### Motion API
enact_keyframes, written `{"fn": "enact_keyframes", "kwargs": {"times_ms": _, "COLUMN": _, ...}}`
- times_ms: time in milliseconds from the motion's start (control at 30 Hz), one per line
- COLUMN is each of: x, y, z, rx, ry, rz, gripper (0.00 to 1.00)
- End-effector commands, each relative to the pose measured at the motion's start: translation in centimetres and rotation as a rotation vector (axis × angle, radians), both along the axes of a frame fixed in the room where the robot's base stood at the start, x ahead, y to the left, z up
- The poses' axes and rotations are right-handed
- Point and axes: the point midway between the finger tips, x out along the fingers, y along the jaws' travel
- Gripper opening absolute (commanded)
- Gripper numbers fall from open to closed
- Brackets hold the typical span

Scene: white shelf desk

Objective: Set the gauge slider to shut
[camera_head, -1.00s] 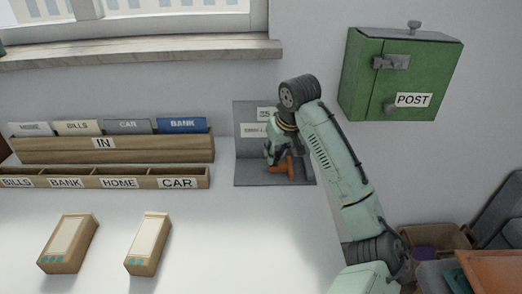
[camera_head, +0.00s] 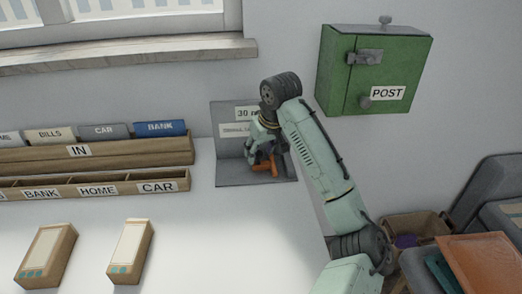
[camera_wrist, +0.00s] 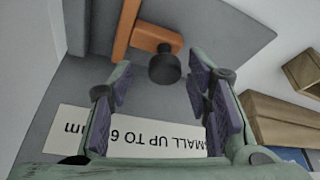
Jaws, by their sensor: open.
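The gauge is a grey stand (camera_head: 228,150) with an upright back plate and a flat base on the white desk. Its orange slider (camera_wrist: 155,38) has a dark round knob (camera_wrist: 164,69) in the wrist view. An orange part (camera_head: 262,168) also shows in the head view, partly hidden by my gripper. My gripper (camera_wrist: 158,84) is open, its two padded fingers pointing towards the knob, one on each side of it. I cannot tell whether either finger touches it. A label reading "SMALL UP TO 6" (camera_wrist: 150,142) is partly covered by my fingers.
Left of the gauge are a wooden IN rack (camera_head: 110,154) with cards and a labelled sorting tray (camera_head: 60,190). Two small boxes (camera_head: 46,254) (camera_head: 130,252) lie in front. A green POST box (camera_head: 375,70) hangs on the wall. Open desk lies before the gauge.

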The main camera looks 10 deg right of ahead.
Motion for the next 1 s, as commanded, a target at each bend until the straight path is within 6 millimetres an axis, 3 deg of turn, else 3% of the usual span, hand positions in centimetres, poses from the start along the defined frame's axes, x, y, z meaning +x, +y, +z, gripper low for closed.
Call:
{"fn": "enact_keyframes", "kwargs": {"times_ms": 167, "x": -0.7, "y": -0.2, "z": 2.0, "rx": 0.0, "ry": -0.003, "rz": 0.001, "gripper": 0.45}}
{"fn": "enact_keyframes", "kwargs": {"times_ms": 600, "x": -3.7, "y": -1.7, "z": 9.8, "rx": -0.004, "ry": -0.003, "rz": -0.003, "gripper": 0.45}}
{"fn": "enact_keyframes", "kwargs": {"times_ms": 1000, "x": -4.2, "y": -1.8, "z": 11.0, "rx": 0.0, "ry": 0.0, "rz": -0.002, "gripper": 0.45}}
